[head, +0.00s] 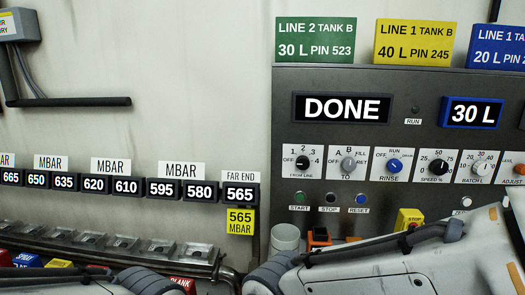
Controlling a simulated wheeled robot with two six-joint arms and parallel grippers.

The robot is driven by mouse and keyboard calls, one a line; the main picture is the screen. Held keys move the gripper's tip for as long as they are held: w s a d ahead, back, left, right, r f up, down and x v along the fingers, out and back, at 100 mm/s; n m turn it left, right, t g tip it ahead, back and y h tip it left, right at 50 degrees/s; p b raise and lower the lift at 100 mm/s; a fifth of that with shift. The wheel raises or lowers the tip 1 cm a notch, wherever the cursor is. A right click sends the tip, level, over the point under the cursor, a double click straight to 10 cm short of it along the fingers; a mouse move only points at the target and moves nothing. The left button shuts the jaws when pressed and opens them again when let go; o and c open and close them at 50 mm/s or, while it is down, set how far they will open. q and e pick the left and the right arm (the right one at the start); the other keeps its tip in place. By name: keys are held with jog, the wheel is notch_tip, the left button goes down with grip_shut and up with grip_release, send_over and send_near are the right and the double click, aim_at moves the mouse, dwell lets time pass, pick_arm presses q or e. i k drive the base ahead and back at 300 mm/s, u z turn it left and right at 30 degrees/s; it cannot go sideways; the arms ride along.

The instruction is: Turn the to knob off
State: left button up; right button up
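The TO knob (348,164) is a grey knob on a white plate in the control panel, marked OFF, A, B and FILL around it. Its pointer is too small to read for certain. It is in plain view, with nothing in front of it. My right arm (400,255) crosses the lower right, below the panel's knobs and apart from the TO knob. My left arm (75,280) lies along the bottom left edge. Neither gripper's fingers can be made out.
The black FROM LINE knob (302,163) is left of TO, and the blue RINSE knob (394,166) is right of it. START (299,197), STOP (330,198) and RESET (361,199) buttons sit below. A display (342,108) reads DONE; another (472,112) reads 30 L.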

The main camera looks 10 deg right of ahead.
aim_at(349, 165)
jog(key=z, duration=1.6)
jog(key=k, duration=1.3)
jog(key=u, duration=0.85)
jog(key=i, duration=0.95)
jog(key=u, duration=0.15)
